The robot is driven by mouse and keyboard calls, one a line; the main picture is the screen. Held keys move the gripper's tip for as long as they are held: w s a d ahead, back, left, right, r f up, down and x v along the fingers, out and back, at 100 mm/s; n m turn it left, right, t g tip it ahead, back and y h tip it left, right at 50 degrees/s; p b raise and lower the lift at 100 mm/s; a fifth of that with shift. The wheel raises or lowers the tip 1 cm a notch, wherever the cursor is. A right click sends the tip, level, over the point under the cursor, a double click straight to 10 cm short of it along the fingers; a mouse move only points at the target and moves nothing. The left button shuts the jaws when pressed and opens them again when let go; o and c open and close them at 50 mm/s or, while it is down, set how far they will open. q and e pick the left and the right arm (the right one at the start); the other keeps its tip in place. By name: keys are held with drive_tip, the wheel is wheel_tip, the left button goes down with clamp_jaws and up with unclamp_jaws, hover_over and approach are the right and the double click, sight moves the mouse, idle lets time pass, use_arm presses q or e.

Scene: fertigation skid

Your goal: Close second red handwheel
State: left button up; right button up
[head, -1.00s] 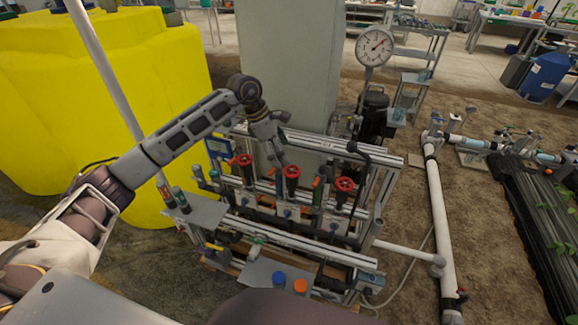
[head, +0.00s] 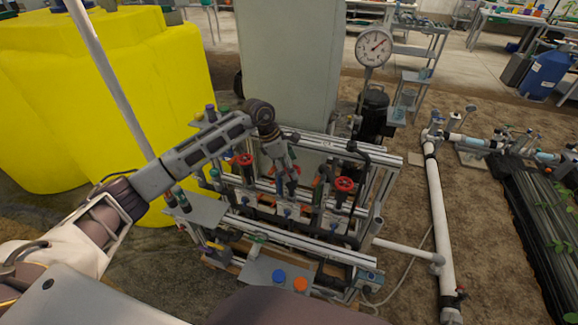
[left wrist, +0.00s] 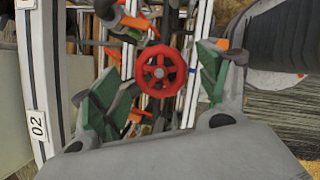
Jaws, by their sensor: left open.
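Three red handwheels stand in a row on the skid. The left one (head: 243,159) and the right one (head: 344,184) show clearly in the head view. The second, middle handwheel is mostly hidden there behind my left gripper (head: 287,184). In the left wrist view a red handwheel (left wrist: 160,71), with spokes and a pale hub, lies between the green-padded fingers of my left gripper (left wrist: 157,82). The fingers are open, one on each side, with visible gaps to the rim. How far the wheel is from the fingertips in depth I cannot tell. My right gripper is not in view.
The skid's aluminium rails (head: 330,258) and pipes surround the wheels. A pressure gauge (head: 374,46) stands behind on the right. A grey-green cabinet (head: 290,60) is behind the skid and a yellow tank (head: 100,90) to the left. Orange-handled parts (left wrist: 137,116) sit close to the wheel.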

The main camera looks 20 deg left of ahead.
use_arm(q)
drive_tip(key=c, duration=0.9)
drive_tip(key=shift+c, duration=0.5)
drive_tip(key=shift+b, duration=0.3)
drive_tip(key=shift+w+m+g+b, duration=0.1)
drive_tip(key=shift+m+g+b, duration=0.2)
drive_tip(key=shift+m+b, duration=0.25)
drive_tip(key=shift+m+g+b, duration=0.3)
drive_tip(key=shift+m+b, duration=0.45)
drive_tip(key=shift+m, duration=0.2)
drive_tip(key=shift+w, duration=0.1)
drive_tip(key=shift+m+g+b, duration=0.3)
drive_tip(key=shift+m+b, duration=0.35)
drive_tip(key=shift+m, duration=0.05)
drive_tip(key=o, duration=1)
drive_tip(key=shift+v, duration=0.95)
drive_tip(key=v, duration=1)
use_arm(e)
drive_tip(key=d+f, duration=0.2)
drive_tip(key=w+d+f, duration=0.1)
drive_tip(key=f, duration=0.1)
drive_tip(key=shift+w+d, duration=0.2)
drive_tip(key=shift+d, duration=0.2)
